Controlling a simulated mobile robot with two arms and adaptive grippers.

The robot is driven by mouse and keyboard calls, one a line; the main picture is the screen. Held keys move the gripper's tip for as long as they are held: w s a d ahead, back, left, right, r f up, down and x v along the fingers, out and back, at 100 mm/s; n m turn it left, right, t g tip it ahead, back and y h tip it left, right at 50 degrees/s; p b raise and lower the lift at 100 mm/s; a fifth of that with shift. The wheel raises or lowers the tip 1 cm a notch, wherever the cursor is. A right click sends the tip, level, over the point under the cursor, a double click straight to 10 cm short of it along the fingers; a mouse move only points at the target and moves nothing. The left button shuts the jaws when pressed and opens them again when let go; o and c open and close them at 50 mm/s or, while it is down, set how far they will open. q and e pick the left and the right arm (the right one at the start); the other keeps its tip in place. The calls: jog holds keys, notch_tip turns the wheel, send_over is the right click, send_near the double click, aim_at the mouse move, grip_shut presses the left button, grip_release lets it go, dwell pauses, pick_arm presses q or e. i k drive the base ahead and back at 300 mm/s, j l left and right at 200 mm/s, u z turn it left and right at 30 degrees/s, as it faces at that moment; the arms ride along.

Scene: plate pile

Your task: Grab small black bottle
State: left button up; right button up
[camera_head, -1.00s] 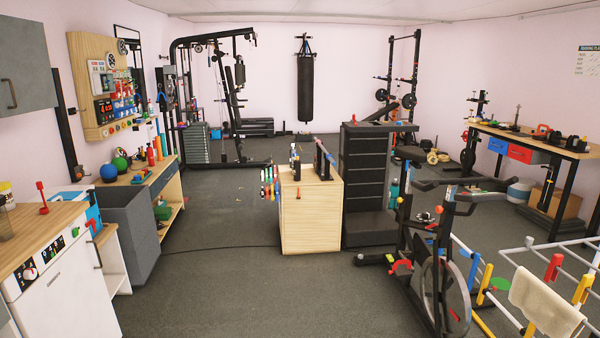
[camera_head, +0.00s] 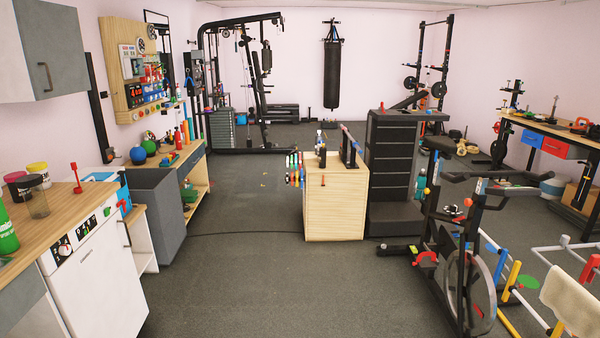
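A small dark upright item (camera_head: 322,157) stands on top of the light wooden cabinet (camera_head: 336,205) in the middle of the room. It may be the small black bottle, but it is too small to tell for sure. A larger black object (camera_head: 348,150) stands beside it on the same top. Neither of my grippers is in view.
A black drawer tower (camera_head: 391,165) stands right of the cabinet, with an exercise bike (camera_head: 465,250) nearer me. A counter (camera_head: 55,218) with jars and a green bottle (camera_head: 5,230) lines the left. A grey bin (camera_head: 157,210) stands beyond. The middle floor is clear.

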aim_at(322, 151)
jog(key=i, duration=4.15)
